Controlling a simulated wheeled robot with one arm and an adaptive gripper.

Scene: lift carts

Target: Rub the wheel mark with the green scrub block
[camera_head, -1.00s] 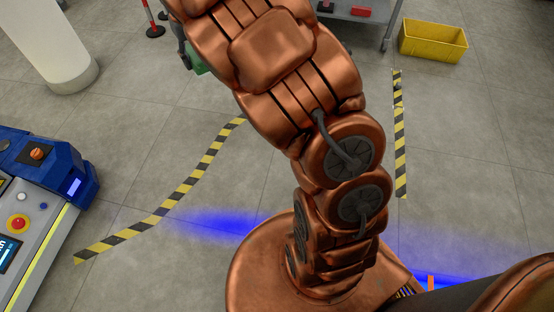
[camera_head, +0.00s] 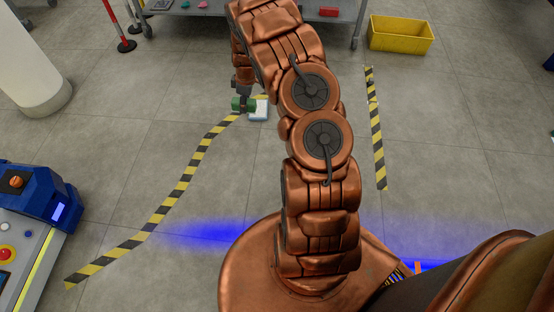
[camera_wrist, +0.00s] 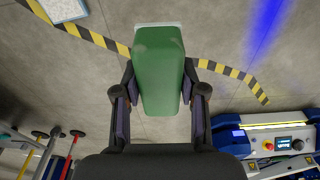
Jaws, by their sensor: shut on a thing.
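My gripper (camera_head: 243,92) is shut on the green scrub block (camera_head: 237,104), low over the floor beyond my arm in the head view. In the wrist view the block (camera_wrist: 160,70) sits upright between the two dark fingers (camera_wrist: 160,100), with a pale edge at its far end. I cannot tell whether it touches the floor. A white, blue-edged flat thing (camera_head: 259,109) lies just right of the block; it also shows at the top left of the wrist view (camera_wrist: 66,9). I cannot make out the wheel mark in either view.
Yellow-black tape (camera_head: 190,170) runs along the floor on the left, another strip (camera_head: 376,130) on the right. A blue machine (camera_head: 35,190) stands at left, a white column (camera_head: 30,70) behind it. A yellow bin (camera_head: 400,36) and a cart (camera_head: 345,25) stand at the back.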

